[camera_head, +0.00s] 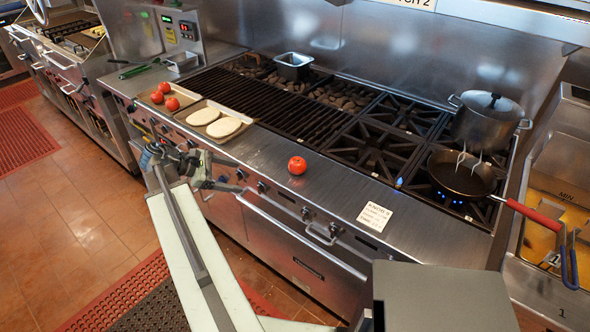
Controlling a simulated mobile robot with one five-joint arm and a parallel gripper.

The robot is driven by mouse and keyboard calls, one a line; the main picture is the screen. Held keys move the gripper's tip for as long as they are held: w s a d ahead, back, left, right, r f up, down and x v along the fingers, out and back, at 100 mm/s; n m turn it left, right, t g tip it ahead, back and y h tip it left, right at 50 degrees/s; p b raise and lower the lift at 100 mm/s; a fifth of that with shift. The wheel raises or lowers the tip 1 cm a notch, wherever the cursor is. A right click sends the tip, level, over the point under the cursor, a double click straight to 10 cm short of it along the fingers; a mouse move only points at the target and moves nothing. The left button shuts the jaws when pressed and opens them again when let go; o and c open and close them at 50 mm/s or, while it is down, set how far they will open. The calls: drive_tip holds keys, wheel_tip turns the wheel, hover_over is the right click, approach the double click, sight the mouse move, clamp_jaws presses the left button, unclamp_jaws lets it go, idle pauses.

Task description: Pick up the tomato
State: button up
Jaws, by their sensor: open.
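A single red tomato (297,165) sits on the bare steel ledge in front of the grill. Several more tomatoes (172,104) lie on a tray farther left. My gripper (232,174) is in front of the ledge, left of the single tomato and apart from it. It is open, and I see nothing held in it. The small size of the fingers makes their exact spread hard to see.
A tray with two pale flat rounds (224,127) lies on the ledge behind my gripper. A white label card (375,216) lies right of the tomato. A pan (461,176) and pot (487,121) stand on burners. An oven handle (300,232) juts out below.

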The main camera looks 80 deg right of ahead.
sight(292, 165)
drive_tip(key=s+d+r+g, duration=0.1)
drive_tip(key=s, duration=0.2)
drive_tip(key=s+d+r+g, duration=0.1)
drive_tip(key=s+d, duration=0.1)
drive_tip(key=s, duration=0.2)
drive_tip(key=s+d+r+g+y, duration=0.1)
drive_tip(key=s, duration=0.3)
drive_tip(key=shift+s+d+r, duration=0.2)
drive_tip(key=shift+r, duration=0.2)
drive_tip(key=b+x, duration=0.1)
drive_tip(key=x, duration=0.1)
drive_tip(key=b+x, duration=0.1)
drive_tip(key=x, duration=0.1)
drive_tip(key=b+x, duration=0.1)
drive_tip(key=x, duration=0.2)
drive_tip(key=shift+w+f+b, duration=0.1)
drive_tip(key=shift+f+b, duration=0.2)
drive_tip(key=shift+f, duration=0.05)
drive_tip(key=shift+s+d, duration=0.15)
drive_tip(key=shift+s, duration=0.15)
drive_tip(key=c, duration=1.5)
drive_tip(key=shift+r, duration=0.1)
drive_tip(key=shift+c, duration=0.2)
wheel_tip(292, 165, up, 10)
drive_tip(key=p, duration=1)
drive_tip(key=shift+r, duration=0.1)
